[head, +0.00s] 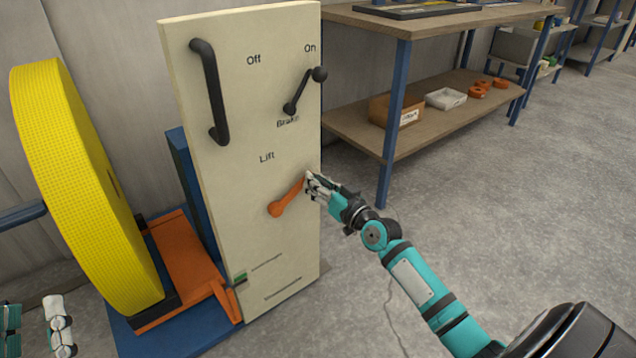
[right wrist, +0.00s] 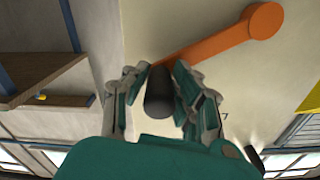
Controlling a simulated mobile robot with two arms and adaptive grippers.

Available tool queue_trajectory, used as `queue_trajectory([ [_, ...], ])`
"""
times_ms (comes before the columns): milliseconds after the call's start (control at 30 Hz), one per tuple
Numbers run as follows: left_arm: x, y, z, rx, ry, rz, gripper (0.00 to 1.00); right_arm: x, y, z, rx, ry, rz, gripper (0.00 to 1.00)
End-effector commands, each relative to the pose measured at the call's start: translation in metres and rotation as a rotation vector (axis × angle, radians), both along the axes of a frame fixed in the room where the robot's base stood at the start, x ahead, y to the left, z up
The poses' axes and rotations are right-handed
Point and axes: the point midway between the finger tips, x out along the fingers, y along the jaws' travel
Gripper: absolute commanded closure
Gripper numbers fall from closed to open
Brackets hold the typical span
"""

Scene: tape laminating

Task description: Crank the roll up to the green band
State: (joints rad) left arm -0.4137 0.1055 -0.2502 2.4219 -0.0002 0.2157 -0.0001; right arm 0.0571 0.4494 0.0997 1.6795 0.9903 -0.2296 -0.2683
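The big yellow roll (head: 85,190) stands upright at the left, its bottom at the orange lift platform (head: 185,262). The cream panel (head: 225,235) beside it carries an orange crank (head: 288,198) below the word Lift, its arm pointing up and right. A small green band (head: 240,277) is at the panel's lower left edge. My right gripper (head: 314,184) is at the crank's outer end. In the right wrist view its fingers close in around the dark crank handle (right wrist: 159,92). My left gripper (head: 36,325) is at the lower left, fingers apart and empty.
The panel also holds a black vertical bar handle (head: 210,92) and a black brake lever (head: 303,92). A workbench (head: 440,115) with a lower shelf stands behind at the right, bearing boxes and orange rings. The floor (head: 540,210) at the right is clear.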

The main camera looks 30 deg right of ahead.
Motion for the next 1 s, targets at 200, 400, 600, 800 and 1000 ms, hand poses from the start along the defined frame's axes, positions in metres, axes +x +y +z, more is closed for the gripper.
queue_trajectory([
  [200,0.000,0.000,0.000,0.000,0.001,0.000,0.60,0.000,0.000,0.000,0.000,0.000,0.000,1.00],
  [400,0.000,0.000,0.000,0.000,0.001,0.000,0.60,0.000,0.000,0.000,0.000,0.000,0.000,1.00],
  [600,-0.002,0.001,0.000,-0.004,-0.013,0.000,0.60,0.000,-0.001,-0.002,0.013,0.002,0.000,1.00],
  [800,-0.008,0.001,0.007,-0.019,-0.063,-0.002,0.60,0.000,-0.002,-0.005,0.033,0.005,0.000,1.00],
  [1000,-0.013,0.001,0.014,-0.031,-0.109,-0.006,0.60,0.000,-0.004,-0.009,0.050,0.009,-0.002,1.00],
])
